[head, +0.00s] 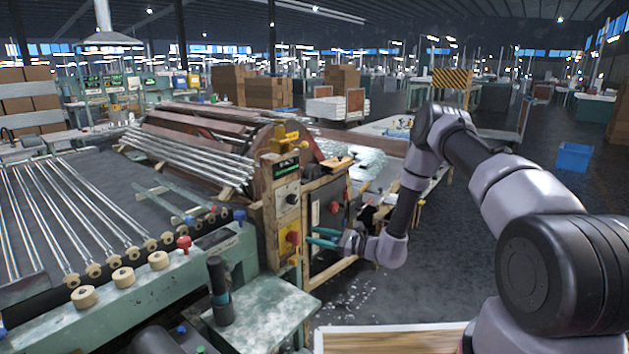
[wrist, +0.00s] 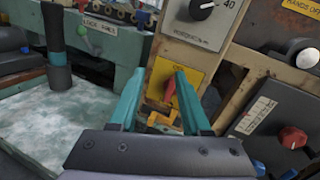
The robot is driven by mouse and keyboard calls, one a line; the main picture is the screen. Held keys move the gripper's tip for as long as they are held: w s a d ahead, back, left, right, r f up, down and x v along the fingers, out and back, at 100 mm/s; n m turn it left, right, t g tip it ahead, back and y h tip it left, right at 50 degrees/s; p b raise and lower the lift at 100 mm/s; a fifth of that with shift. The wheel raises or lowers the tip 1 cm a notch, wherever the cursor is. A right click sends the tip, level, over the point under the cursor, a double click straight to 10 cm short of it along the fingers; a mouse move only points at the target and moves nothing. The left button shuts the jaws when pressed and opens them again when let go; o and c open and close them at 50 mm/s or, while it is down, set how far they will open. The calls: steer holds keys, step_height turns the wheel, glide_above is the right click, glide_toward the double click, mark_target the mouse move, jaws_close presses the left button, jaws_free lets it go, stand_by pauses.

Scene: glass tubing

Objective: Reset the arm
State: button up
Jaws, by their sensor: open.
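My gripper (head: 322,237) is open and empty in the head view, its teal fingers reaching left toward the wooden-framed control post (head: 268,205). In the wrist view my gripper (wrist: 160,95) shows two teal fingers apart. Between them, beyond the tips, is a red switch handle (wrist: 169,91) on a yellow plate (wrist: 188,67). I cannot tell whether the fingers touch it. My arm (head: 405,205) is bent, coming from the right side of the head view with its forearm hanging down beside the machine.
A green table (head: 262,315) with a dark upright handle (head: 220,290) stands left. Glass tubes (head: 185,158) lie behind. A blue bin (head: 574,157) stands on open floor at right.

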steer(key=s+d+r+n+g+h, duration=0.1)
steer(key=s+r+n+g+h, duration=0.2)
steer(key=r, duration=0.6)
steer(key=s+d+r+n+g, duration=0.2)
steer(key=s+r+n, duration=0.25)
steer(key=r, duration=0.45)
steer(key=s+d+r+n+g+h, duration=0.1)
steer(key=s+r+n+g+h, duration=0.2)
steer(key=r, duration=0.7)
steer(key=s+d+r+n+t+h, duration=0.5)
steer(key=s+d+r+t+h, duration=0.3)
steer(key=s+d+r, duration=0.8)
steer(key=s+d+h, duration=0.1)
steer(key=s+d, duration=0.2)
steer(key=s, duration=0.1)
steer(key=shift+s+d+r+t, duration=0.15)
steer(key=shift+s+d+t, duration=0.05)
steer(key=shift+d+t, duration=0.15)
stand_by(0.4)
